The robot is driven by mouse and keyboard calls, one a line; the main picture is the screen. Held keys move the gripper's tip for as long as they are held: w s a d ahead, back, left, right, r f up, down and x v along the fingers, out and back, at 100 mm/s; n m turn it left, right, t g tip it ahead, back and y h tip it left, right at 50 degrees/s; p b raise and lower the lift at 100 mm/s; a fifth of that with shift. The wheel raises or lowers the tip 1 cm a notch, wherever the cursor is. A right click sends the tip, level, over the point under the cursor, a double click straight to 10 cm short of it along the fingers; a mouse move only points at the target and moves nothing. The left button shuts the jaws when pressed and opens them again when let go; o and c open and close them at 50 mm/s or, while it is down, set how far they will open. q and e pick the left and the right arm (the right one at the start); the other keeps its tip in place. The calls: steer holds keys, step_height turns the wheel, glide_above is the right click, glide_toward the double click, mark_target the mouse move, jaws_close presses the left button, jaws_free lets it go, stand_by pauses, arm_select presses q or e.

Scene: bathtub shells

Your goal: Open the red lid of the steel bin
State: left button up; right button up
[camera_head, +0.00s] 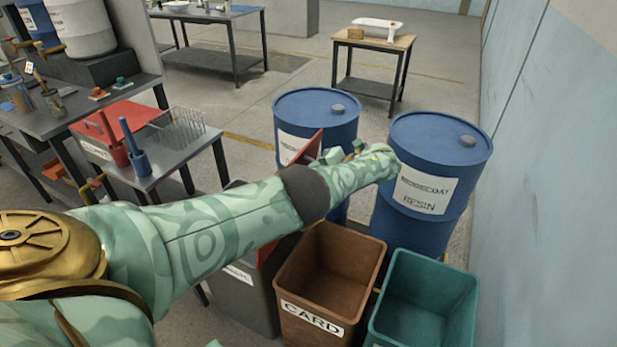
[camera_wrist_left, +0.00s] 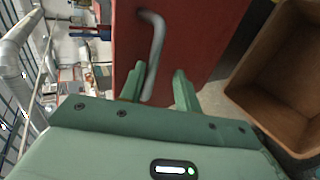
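The steel bin (camera_head: 238,296) is a dark grey box with a white label, left of the brown bin and partly hidden by my left arm. Its red lid (camera_head: 301,150) stands raised and steeply tilted, mostly hidden behind my arm. In the left wrist view the red lid (camera_wrist_left: 205,35) fills the upper middle, with a bent grey handle (camera_wrist_left: 154,50) on it. My right gripper is not in view.
A brown CARD bin (camera_head: 378,250) and a teal bin (camera_head: 468,290) stand open right of the steel bin. Two blue drums (camera_head: 345,105) (camera_head: 465,160) stand behind them. A grey bench (camera_head: 185,153) with a wire rack is at the left. A wall closes off the right.

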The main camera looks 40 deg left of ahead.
arm_select(q)
steer(key=b+v, duration=0.2)
steer(key=v, duration=1.3)
steer(key=shift+b, duration=0.3)
steer(key=shift+s+f, duration=0.15)
steer(key=shift+f, duration=0.05)
